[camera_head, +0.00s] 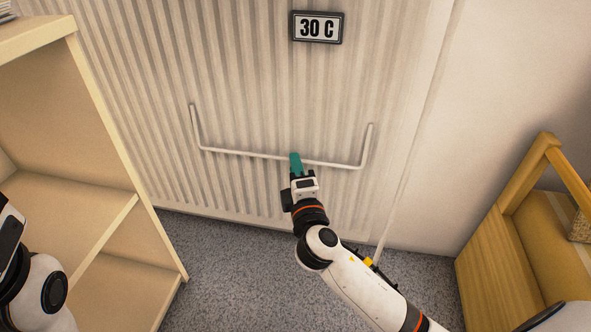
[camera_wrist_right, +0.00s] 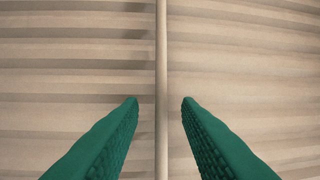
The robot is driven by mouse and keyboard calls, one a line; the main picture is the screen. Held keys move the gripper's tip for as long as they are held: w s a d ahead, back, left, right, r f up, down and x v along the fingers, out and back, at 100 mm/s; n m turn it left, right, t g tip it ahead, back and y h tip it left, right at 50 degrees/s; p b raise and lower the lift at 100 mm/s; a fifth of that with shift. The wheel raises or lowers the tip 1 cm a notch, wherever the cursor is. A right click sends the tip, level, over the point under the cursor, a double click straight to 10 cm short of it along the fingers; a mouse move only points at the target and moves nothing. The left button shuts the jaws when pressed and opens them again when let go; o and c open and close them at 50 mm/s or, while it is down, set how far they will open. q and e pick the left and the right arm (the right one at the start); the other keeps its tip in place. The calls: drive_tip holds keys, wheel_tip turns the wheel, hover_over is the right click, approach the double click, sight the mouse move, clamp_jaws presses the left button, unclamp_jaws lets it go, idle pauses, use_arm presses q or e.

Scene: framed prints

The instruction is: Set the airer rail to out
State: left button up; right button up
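The airer rail (camera_head: 240,153) is a thin white U-shaped bar in front of the ribbed radiator (camera_head: 140,110), with two side arms and a long crossbar. I cannot tell how far it stands out from the radiator. My right gripper (camera_head: 295,158) is at the crossbar, right of its middle. In the right wrist view, the rail (camera_wrist_right: 161,50) runs between the two green fingers of the right gripper (camera_wrist_right: 160,101), with a gap on both sides, so the gripper is open around it. My left gripper (camera_head: 10,238) shows only partly at the left edge; its fingers are hidden.
A display reading "30 C" (camera_head: 317,27) is above the rail. A pale wooden shelf unit (camera_head: 115,215) stands at left, and a wooden-framed yellow seat (camera_head: 500,262) at right. Grey carpet (camera_head: 225,275) is clear between them. A thin white pipe (camera_head: 405,175) runs right of the radiator.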

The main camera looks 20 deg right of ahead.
drive_tip(key=shift+w+d, duration=0.1)
drive_tip(key=shift+w, duration=0.25)
drive_tip(key=shift+c, duration=0.5)
clamp_jaws()
drive_tip(key=shift+r, duration=0.1)
